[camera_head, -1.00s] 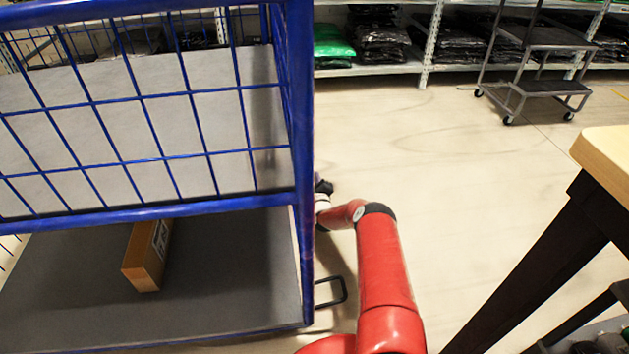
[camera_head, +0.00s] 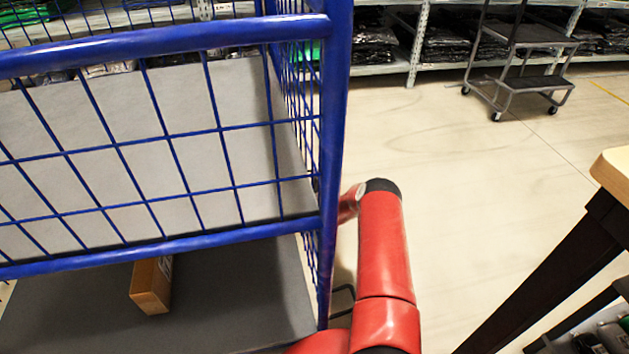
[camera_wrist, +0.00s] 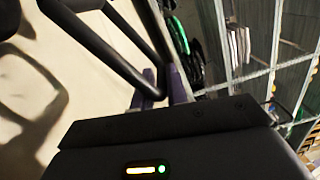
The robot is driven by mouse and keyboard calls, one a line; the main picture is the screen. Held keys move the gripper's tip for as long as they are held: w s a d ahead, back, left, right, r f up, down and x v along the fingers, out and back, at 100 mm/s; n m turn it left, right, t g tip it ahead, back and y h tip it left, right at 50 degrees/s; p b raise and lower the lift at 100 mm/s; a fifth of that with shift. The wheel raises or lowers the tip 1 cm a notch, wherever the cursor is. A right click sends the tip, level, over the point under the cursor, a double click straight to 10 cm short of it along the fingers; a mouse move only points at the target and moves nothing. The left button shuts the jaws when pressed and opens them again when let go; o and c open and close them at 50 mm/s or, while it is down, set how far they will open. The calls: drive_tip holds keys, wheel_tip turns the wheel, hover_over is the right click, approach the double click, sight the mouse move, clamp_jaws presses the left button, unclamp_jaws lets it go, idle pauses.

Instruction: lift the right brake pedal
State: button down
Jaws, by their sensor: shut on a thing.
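The right brake pedal (camera_head: 343,296) shows in the head view as a thin black loop low beside the cart's right corner post, partly hidden by my red arm. In the wrist view a black tubular bar (camera_wrist: 100,50) runs from the upper left down to the front edge of my gripper (camera_wrist: 163,92). My gripper is shut on this bar, which I take to be the pedal; the fingertips themselves are mostly hidden behind its dark body. In the head view my gripper is hidden behind the post and arm.
The blue wire cart (camera_head: 334,150) fills the left, with a cardboard box (camera_head: 151,285) on its grey lower deck. A wooden-topped table (camera_head: 612,172) stands at the right. A grey trolley (camera_head: 520,90) and shelving (camera_head: 415,50) are at the back. The floor between is clear.

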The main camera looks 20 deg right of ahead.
drive_tip(key=shift+a+r, duration=0.1)
drive_tip(key=shift+r, duration=0.15)
drive_tip(key=c, duration=1.5)
unclamp_jaws()
drive_tip(key=shift+s, duration=0.1)
drive_tip(key=s, duration=0.2)
drive_tip(key=s+a+p, duration=0.1)
drive_tip(key=s, duration=0.4)
drive_tip(key=shift+s+a, duration=0.2)
drive_tip(key=shift+a, duration=0.05)
